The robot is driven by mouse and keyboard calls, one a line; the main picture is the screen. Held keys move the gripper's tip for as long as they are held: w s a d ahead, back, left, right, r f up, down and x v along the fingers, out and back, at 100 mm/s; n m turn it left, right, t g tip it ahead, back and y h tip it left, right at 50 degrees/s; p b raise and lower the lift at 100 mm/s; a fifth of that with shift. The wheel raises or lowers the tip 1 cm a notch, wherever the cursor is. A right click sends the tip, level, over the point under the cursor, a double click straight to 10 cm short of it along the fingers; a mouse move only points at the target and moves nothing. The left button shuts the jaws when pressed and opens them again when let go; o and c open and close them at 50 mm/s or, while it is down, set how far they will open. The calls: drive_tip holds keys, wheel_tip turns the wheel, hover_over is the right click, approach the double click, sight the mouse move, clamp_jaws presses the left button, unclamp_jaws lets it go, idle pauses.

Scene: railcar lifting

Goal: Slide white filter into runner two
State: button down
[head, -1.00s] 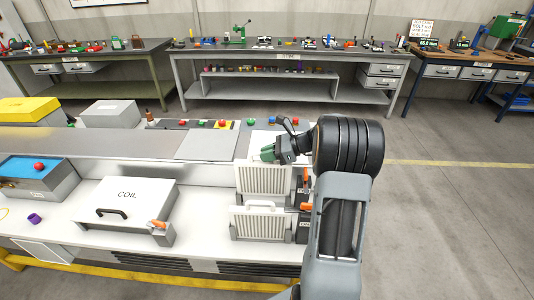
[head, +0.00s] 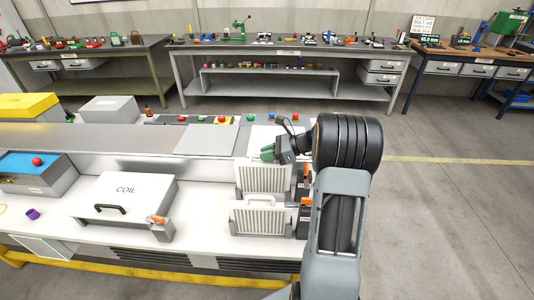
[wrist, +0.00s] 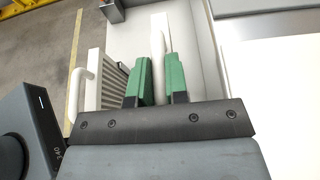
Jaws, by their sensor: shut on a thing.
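Two white, ribbed filters stand one behind the other at the right end of the white bay. My gripper (head: 268,153) is at the top of the rear filter (head: 264,178). In the wrist view its green fingers (wrist: 159,82) are shut on a white upright handle part (wrist: 158,50). The front filter (head: 262,218) has a white loop handle on top and is apart from my fingers. It also shows at the left of the wrist view (wrist: 108,85). The lower edge of the rear filter is hidden behind the front one, and the runners cannot be made out.
Orange latches (head: 305,201) on dark blocks sit just right of the filters. A white COIL box (head: 130,190) with a black handle stands left. A grey shelf (head: 100,137) runs behind, with coloured buttons beyond. Floor at the right is clear.

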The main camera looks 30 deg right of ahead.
sight(273, 163)
drive_tip(key=shift+f+b, duration=1.45)
drive_tip(key=shift+f, duration=1.15)
drive_tip(key=c, duration=1.1)
unclamp_jaws()
drive_tip(key=shift+o, duration=0.2)
drive_tip(key=b+v, duration=0.1)
drive_tip(key=v, duration=1.2)
drive_tip(key=shift+s+d+r, duration=0.1)
drive_tip(key=shift+d+r, duration=0.15)
drive_tip(key=shift+d, duration=0.1)
drive_tip(key=s+a+n+g+h, duration=0.1)
drive_tip(key=s+a+n+h, duration=0.4)
drive_tip(key=a+n, duration=0.6)
drive_tip(key=s+a+n+g+h, duration=0.1)
drive_tip(key=s+a+n+h, duration=0.5)
drive_tip(key=s+a+n, duration=0.4)
drive_tip(key=a+n, duration=0.2)
drive_tip(key=n, duration=0.1)
drive_tip(key=shift+f+g+h, duration=0.3)
drive_tip(key=shift+f+g, duration=0.05)
drive_tip(key=shift+g, duration=0.05)
